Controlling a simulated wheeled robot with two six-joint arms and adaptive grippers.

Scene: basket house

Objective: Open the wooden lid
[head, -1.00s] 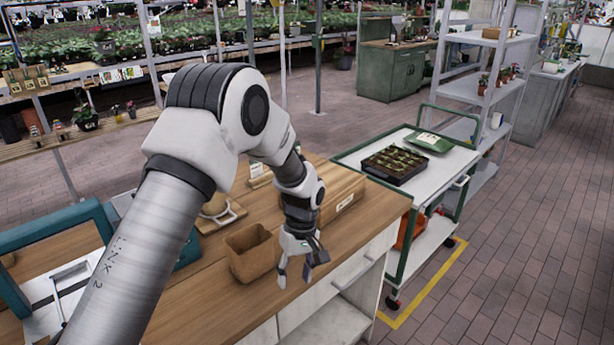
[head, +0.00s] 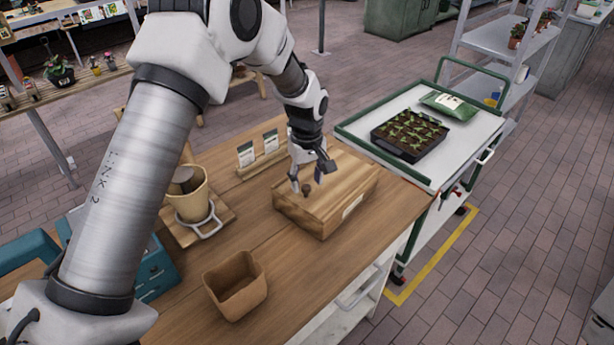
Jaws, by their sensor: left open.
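The wooden lid (head: 345,177) is the top of a wooden box (head: 312,217) on the bench, and it lies closed. A small dark round knob (head: 306,190) stands on the lid. My left gripper (head: 305,187) is open just above the lid, with its fingers pointing down around or beside the knob; I cannot tell whether they touch it. The box has a pale label on its front right side. My right gripper is not in view.
An empty brown pot (head: 236,287) stands on the wooden bench (head: 275,315) in front of the box. A tan pot (head: 188,197) and seed packets (head: 258,148) are left of the box. A trolley (head: 455,163) with a seedling tray stands at the right.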

